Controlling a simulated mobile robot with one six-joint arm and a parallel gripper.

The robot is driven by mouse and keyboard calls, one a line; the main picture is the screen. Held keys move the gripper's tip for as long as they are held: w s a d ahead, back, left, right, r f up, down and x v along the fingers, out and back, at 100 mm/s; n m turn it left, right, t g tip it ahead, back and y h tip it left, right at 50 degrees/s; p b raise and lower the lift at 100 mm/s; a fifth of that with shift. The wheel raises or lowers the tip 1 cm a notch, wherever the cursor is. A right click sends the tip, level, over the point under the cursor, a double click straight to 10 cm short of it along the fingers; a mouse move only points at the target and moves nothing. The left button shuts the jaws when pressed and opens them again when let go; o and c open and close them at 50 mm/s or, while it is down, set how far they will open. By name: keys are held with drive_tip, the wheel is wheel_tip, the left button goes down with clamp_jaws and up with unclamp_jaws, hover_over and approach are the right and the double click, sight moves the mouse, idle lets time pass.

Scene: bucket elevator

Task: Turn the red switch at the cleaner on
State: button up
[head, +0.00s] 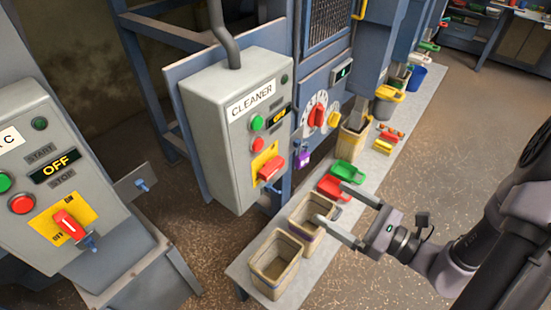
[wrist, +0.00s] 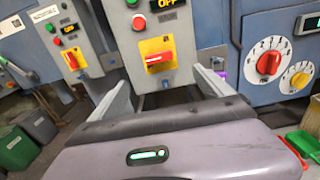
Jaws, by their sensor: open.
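The grey box labelled CLEANER (head: 237,150) hangs in the middle of the head view. Its red switch (head: 271,168) sits on a yellow plate low on the front, under a green and a red button. In the wrist view the red switch (wrist: 158,58) is ahead, its handle lying about level across the plate. The small display above (wrist: 167,3) reads OFF. My gripper (head: 330,203) is open and empty, apart from the switch, to its lower right in the head view. In the wrist view the switch appears between and beyond my two fingers (wrist: 165,85).
A second grey control box (head: 40,180) with its own red switch and an OFF display stands at left. A bench (head: 240,268) below carries bins and red and green scoops. A blue panel with a red dial (head: 317,115) adjoins the cleaner box on the right.

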sight(277, 170)
drive_tip(key=b+x, duration=0.2)
drive_tip(key=x, duration=1.4)
drive_tip(key=shift+s+a, duration=0.1)
drive_tip(key=shift+a, duration=0.2)
drive_tip(key=shift+f, duration=0.1)
drive_tip(key=c, duration=1.4)
drive_tip(key=shift+o, duration=0.2)
drive_tip(key=m+p, duration=0.3)
drive_tip(key=shift+r, duration=0.2)
drive_tip(key=m+p, duration=0.9)
drive_tip(key=m, duration=0.1)
drive_tip(key=shift+d+f, duration=0.1)
drive_tip(key=shift+f+m+p, duration=0.2)
drive_tip(key=shift+m+p, duration=1.45)
drive_tip(key=shift+m, duration=0.65)
